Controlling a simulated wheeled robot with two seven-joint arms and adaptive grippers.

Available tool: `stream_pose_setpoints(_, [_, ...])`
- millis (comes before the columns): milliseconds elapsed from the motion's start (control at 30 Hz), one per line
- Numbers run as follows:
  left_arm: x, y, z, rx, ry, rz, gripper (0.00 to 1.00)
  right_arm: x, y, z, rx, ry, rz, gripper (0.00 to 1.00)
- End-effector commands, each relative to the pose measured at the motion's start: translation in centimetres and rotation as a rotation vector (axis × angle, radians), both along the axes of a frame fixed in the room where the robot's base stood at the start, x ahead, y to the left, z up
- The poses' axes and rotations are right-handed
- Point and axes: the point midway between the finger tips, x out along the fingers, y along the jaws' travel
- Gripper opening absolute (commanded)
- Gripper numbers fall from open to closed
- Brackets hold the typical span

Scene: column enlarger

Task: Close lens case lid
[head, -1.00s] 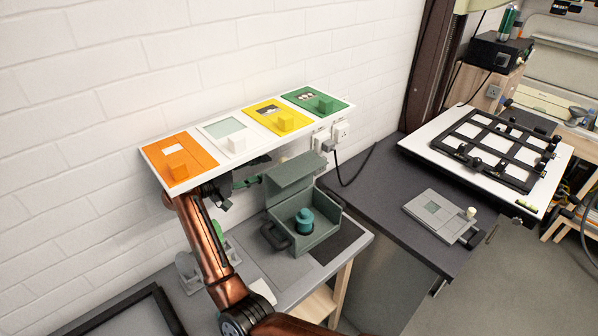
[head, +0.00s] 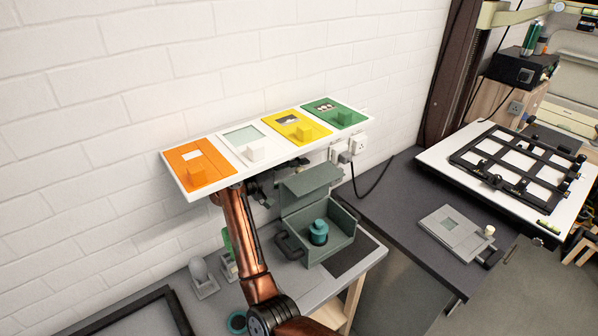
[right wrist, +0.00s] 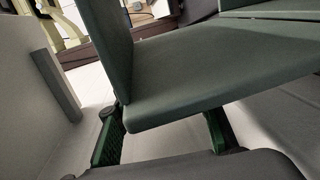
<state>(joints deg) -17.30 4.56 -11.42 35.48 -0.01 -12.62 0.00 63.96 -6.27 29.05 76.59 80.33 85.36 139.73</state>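The grey-green lens case (head: 335,249) stands on the grey bench under the wall shelf. Its lid (head: 311,186) stands raised at the back, open. A teal lens (head: 319,232) sits upright inside the case. My right gripper (head: 268,188) is behind and left of the lid, partly hidden by the shelf and my arm. In the right wrist view, its two green-padded fingers (right wrist: 163,138) are spread apart. A flat grey-green panel, apparently the lid (right wrist: 215,70), lies across the view close to them; I cannot tell whether they touch. My left gripper is not in view.
The white shelf (head: 182,186) with orange, white, yellow and green panels hangs above the gripper. Wall plugs (head: 350,150) and a cable are right of it. A grey plate (head: 455,232) lies on the dark counter. Small grey stands (head: 203,281) are left of my arm.

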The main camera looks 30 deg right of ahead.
Motion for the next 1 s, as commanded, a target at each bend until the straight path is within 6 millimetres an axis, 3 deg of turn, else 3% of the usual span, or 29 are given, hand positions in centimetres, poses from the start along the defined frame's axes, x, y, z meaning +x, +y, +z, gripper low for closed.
stream_pose_setpoints(100, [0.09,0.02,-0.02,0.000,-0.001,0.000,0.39,0.00,0.01,-0.03,0.000,0.000,0.000,0.37])
stream_pose_setpoints(633, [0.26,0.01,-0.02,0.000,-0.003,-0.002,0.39,0.01,0.07,-0.03,0.000,0.000,0.000,0.01])
stream_pose_setpoints(1000, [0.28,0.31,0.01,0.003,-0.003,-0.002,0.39,0.02,0.42,-0.05,0.001,0.001,0.001,0.00])
